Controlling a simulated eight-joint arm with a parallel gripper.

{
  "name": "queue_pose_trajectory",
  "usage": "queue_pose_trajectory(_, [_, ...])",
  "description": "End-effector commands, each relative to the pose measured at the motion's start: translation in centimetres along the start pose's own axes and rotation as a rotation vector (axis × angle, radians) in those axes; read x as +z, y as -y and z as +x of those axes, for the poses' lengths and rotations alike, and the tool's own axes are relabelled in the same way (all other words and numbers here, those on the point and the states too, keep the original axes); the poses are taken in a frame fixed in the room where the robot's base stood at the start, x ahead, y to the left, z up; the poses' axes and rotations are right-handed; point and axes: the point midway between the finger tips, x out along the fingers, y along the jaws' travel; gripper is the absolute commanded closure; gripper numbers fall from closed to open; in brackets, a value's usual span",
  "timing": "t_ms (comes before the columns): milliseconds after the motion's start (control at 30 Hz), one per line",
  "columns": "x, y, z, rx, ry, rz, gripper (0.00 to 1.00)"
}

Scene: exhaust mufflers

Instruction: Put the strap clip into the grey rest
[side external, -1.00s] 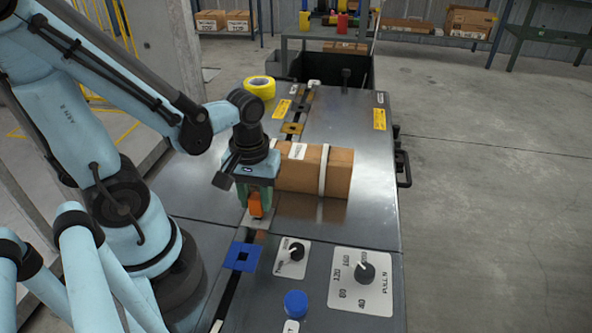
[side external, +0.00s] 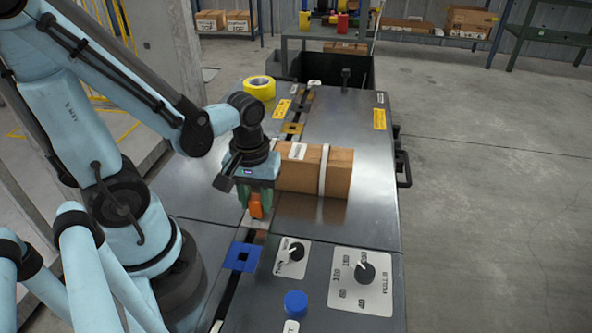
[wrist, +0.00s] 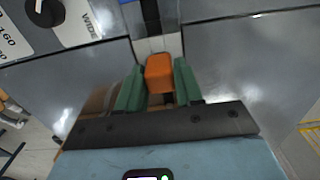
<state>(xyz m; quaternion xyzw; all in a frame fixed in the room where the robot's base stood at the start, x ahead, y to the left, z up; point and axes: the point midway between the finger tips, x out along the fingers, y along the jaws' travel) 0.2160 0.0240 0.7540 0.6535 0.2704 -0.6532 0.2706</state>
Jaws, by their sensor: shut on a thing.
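My gripper (side external: 257,200) has green fingers and points down over the near left part of the metal bench. It is shut on the orange strap clip (side external: 256,211), which shows between the fingers in the wrist view (wrist: 159,72). The grey rest (side external: 252,223) looks like the pale grey plate along the dark slot in the bench, just below and in front of the clip. It also shows in the wrist view (wrist: 157,45), partly hidden by the clip. I cannot tell whether the clip touches the rest.
A cardboard box (side external: 305,170) with a white strap lies right beside my gripper. A blue square plate (side external: 242,257), a blue knob (side external: 295,303) and two dial panels are nearer. Yellow tape (side external: 259,87) lies at the back. The bench right of the box is clear.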

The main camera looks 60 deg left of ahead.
Motion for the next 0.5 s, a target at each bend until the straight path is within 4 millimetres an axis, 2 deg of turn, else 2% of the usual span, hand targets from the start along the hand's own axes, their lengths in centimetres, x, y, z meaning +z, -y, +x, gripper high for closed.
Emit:
queue_pose_trajectory(233, [-0.02,-0.01,0.47,0.000,0.000,0.000,0.96])
queue_pose_trajectory(267, [-0.03,-0.02,0.49,0.000,0.000,0.000,0.63])
queue_pose_trajectory(433, [-0.01,-0.01,0.46,0.000,0.000,0.000,0.37])
queue_pose_trajectory(500, [-0.01,-0.01,0.46,0.000,0.000,0.000,0.35])
